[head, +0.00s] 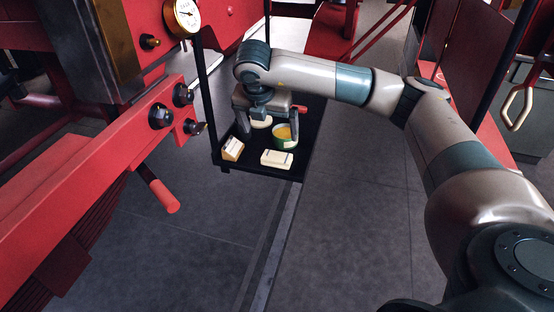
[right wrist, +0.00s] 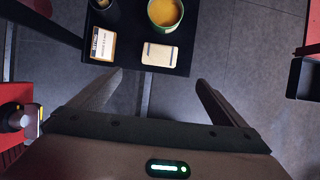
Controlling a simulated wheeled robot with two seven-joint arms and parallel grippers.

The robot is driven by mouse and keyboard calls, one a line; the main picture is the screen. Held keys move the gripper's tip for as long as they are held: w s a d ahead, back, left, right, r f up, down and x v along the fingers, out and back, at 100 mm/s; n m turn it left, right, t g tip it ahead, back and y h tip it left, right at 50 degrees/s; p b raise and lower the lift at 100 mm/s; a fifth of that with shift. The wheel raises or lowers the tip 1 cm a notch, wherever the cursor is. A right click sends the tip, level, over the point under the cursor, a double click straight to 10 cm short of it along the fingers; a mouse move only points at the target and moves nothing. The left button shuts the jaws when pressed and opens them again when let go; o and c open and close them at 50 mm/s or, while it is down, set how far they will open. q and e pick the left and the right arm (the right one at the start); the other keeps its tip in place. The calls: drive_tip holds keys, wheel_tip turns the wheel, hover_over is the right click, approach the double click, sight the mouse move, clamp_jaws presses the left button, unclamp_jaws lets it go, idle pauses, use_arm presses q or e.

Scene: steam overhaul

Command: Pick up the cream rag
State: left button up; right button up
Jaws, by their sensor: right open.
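The cream rag (head: 276,158) looks like a small flat, folded block lying on the black tray shelf (head: 252,168) near its front edge. In the right wrist view the rag (right wrist: 159,54) lies beyond and between my fingers, apart from them. My right gripper (head: 254,131) hangs over the shelf, open and empty, seen from the side. Its two spread fingers also show in the right wrist view (right wrist: 158,88). My left gripper is not in view.
A green tin with orange contents (head: 284,137) stands behind the rag. A cream labelled box (head: 232,149) stands to its left. Black posts (head: 207,100) flank the shelf. A red beam with bolts (head: 100,165) and a red handle (head: 163,195) are at left. The grey floor is clear.

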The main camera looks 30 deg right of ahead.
drive_tip(key=p, duration=0.5)
hover_over(277, 156)
drive_tip(key=s+a, duration=0.2)
drive_tip(key=a, duration=0.1)
drive_tip(key=f, duration=1)
drive_tip(key=shift+s+d+f, duration=0.1)
drive_tip(key=shift+d+f, duration=0.05)
drive_tip(key=shift+d, duration=0.1)
drive_tip(key=shift+d+f, duration=0.1)
drive_tip(key=shift+f, duration=0.25)
drive_tip(key=shift+w+d+f+p, duration=0.2)
drive_tip(key=shift+w+p, duration=0.05)
drive_tip(key=shift+p, duration=0.4)
drive_tip(key=shift+p+x, duration=0.75)
drive_tip(key=shift+p, duration=0.05)
drive_tip(key=shift+p+x, duration=0.45)
drive_tip(key=shift+x, duration=0.55)
drive_tip(key=shift+w+d+f, duration=0.2)
drive_tip(key=shift+w+f, duration=0.05)
drive_tip(key=shift+f, duration=0.25)
